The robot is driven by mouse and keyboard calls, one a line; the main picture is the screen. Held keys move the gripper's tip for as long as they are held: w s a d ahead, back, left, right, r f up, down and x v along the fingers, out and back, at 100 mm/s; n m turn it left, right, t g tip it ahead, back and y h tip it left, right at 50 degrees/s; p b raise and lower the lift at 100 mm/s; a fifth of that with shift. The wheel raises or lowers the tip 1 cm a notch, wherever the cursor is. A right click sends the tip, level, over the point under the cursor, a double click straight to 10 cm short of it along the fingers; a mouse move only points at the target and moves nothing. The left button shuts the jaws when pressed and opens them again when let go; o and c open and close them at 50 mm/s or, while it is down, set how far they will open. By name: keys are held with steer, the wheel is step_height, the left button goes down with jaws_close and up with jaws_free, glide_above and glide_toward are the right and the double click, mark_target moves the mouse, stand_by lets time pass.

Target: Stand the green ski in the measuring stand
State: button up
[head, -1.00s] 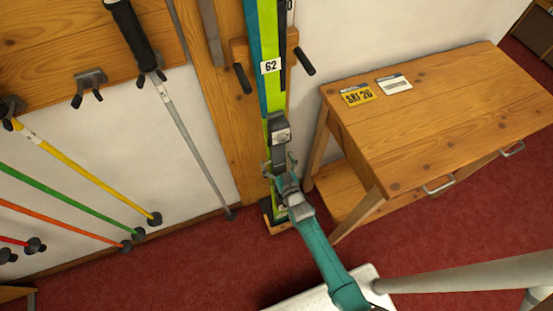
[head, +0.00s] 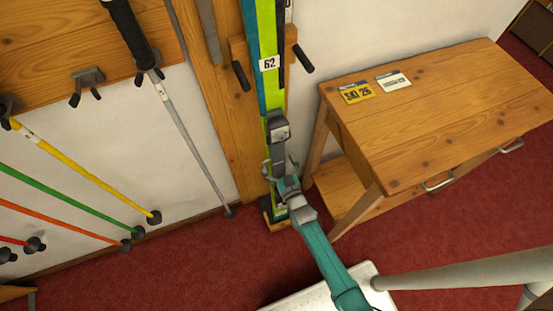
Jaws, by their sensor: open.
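The green ski (head: 266,95), lime green with a teal edge and a white label reading 62, stands upright in the measuring stand (head: 241,65) against the wall. Its lower end is at the small wooden foot of the stand (head: 275,224) on the floor, partly hidden by my arm. Whether the fingers touch the ski cannot be told.
A wooden table (head: 440,120) with a yellow tag (head: 357,93) and a white card (head: 393,80) stands at the right. Several ski poles (head: 75,177) hang on the wall at the left. Red carpet (head: 150,275) is clear in front of the wall.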

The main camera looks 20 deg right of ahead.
steer(key=s, duration=1.1)
stand_by(1.6)
steer(key=shift+r, duration=0.1)
steer(key=s, duration=0.7)
stand_by(0.8)
steer(key=shift+s, duration=0.1)
stand_by(0.4)
steer(key=s+r+g, duration=0.2)
steer(key=s+r, duration=0.9)
steer(key=s, duration=0.4)
steer(key=s+r, duration=0.4)
steer(key=r, duration=0.3)
steer(key=s+r+g, duration=0.1)
steer(key=s+r, duration=0.3)
steer(key=r, duration=0.3)
steer(key=shift+r, duration=0.4)
